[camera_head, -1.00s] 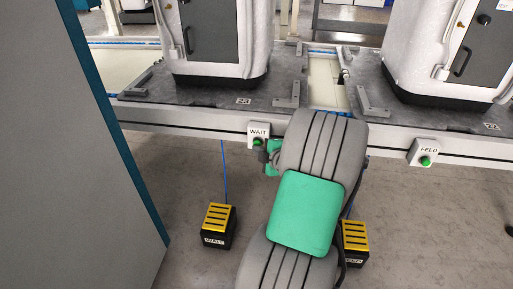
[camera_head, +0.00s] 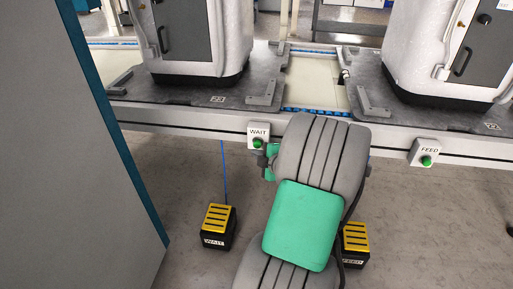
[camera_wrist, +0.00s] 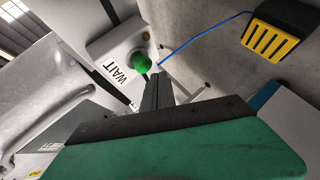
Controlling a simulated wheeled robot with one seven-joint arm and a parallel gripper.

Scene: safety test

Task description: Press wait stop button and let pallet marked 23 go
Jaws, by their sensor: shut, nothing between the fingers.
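The WAIT box (camera_head: 259,135) is on the front rail of the conveyor, with its green button (camera_head: 257,143) facing out. In the wrist view the green button (camera_wrist: 140,63) is large beside the WAIT lettering. My gripper (camera_wrist: 157,82) is shut and empty, its tips close by the button; I cannot tell whether they touch. In the head view my gripper (camera_head: 266,161) is partly hidden by my arm, just below the box. The dark pallet marked 23 (camera_head: 217,99) carries a white machine housing (camera_head: 187,40) and is on the conveyor, left of the WAIT box.
A FEED box (camera_head: 423,153) with a green button is to the right on the rail. Another dark pallet (camera_head: 385,108) with a white housing is above it. Two yellow-topped pedals (camera_head: 217,218) (camera_head: 355,237) are on the floor. A grey cabinet (camera_head: 70,160) fills the left.

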